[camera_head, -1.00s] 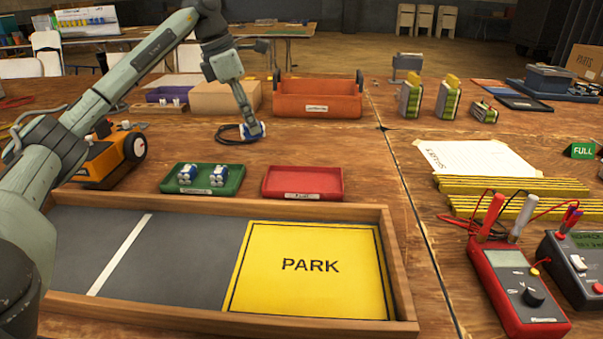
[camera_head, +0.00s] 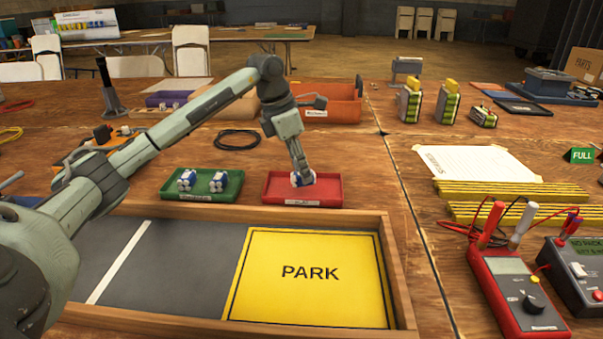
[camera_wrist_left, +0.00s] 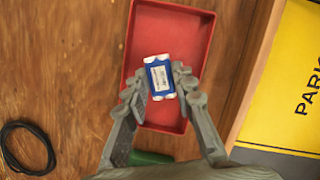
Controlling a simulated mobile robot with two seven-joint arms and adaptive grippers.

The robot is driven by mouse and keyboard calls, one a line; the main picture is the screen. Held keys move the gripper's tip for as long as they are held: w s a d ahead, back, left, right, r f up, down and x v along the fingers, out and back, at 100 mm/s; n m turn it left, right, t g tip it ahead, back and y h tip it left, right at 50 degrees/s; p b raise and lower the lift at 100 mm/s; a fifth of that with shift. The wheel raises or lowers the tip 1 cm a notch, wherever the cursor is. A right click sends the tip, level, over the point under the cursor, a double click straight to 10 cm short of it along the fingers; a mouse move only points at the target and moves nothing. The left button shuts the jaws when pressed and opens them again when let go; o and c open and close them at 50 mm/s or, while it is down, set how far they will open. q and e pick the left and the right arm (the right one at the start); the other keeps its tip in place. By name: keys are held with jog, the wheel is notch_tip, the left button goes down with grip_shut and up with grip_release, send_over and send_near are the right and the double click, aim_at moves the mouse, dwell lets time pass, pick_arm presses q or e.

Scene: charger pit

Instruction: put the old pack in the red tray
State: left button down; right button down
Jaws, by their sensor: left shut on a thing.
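The red tray (camera_head: 328,187) lies on the wooden table behind the PARK mat, and it fills the middle of the left wrist view (camera_wrist_left: 200,28). My left gripper (camera_head: 301,178) is over the red tray, pointing down. It is shut on the old pack (camera_wrist_left: 160,77), a blue and white battery pack with a pale label, with a finger on each side of it. In the head view the pack (camera_head: 309,180) is partly hidden by the fingers. It is inside the tray's outline; I cannot tell whether it touches the tray floor. My right gripper is not in view.
A green tray (camera_head: 228,192) with two blue and white packs (camera_head: 218,182) stands left of the red tray. The wooden-framed PARK mat (camera_head: 310,275) is in front. A black cable ring (camera_head: 237,139) and an orange-red tote (camera_head: 345,110) lie behind. Meters stand at the right.

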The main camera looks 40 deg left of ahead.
pick_arm(q)
jog(key=shift+f, duration=1)
jog(key=c, duration=1.3)
grip_release()
jog(key=shift+o, duration=0.2)
jog(key=shift+r, duration=0.1)
jog(key=v, duration=1.2)
